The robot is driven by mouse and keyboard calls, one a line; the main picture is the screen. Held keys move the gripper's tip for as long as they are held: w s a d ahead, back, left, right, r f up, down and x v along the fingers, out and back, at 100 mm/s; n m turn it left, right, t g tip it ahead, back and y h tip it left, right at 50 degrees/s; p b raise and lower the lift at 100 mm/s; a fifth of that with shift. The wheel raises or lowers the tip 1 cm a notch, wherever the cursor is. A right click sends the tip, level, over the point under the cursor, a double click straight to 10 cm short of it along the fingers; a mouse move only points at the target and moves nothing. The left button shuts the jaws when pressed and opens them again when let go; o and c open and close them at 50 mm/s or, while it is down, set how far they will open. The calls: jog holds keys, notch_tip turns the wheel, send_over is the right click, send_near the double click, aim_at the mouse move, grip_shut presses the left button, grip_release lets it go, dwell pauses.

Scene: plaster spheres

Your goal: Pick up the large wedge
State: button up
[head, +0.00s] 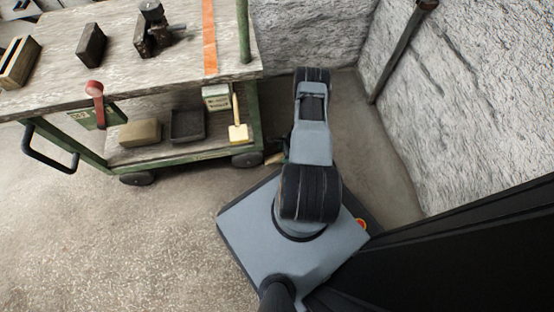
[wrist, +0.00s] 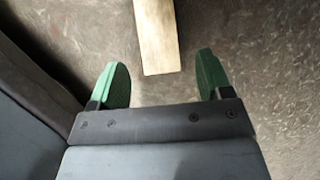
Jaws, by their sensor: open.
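A pale wooden piece, which looks like the large wedge (wrist: 157,30), lies on the floor in the wrist view. Its far end is cut off by the top edge. My gripper (wrist: 162,66) is open, with a green finger on either side of the wedge's near end and gaps on both sides. The fingers do not touch it. In the head view a small tan bit of the wedge (head: 272,158) shows on the floor beside the cart's wheel. My arm hides the rest there and nearly all of the gripper.
A green cart (head: 105,160) with a worn wooden top stands at the left. Its lower shelf holds a tan block (head: 140,133), a dark tray (head: 187,125) and a yellow-handled brush (head: 238,130). A rough white wall (head: 450,90) is at the right. Floor at lower left is clear.

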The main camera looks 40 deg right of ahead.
aim_at(281, 155)
jog(key=b+x, duration=0.1)
jog(key=x, duration=0.2)
jog(key=shift+a+f+b, duration=0.1)
jog(key=shift+f+b, duration=0.2)
jog(key=shift+w, duration=0.1)
jog(key=shift+c, duration=0.3)
jog(key=c, duration=0.9)
jog(key=shift+r, duration=0.15)
jog(key=shift+c, duration=0.2)
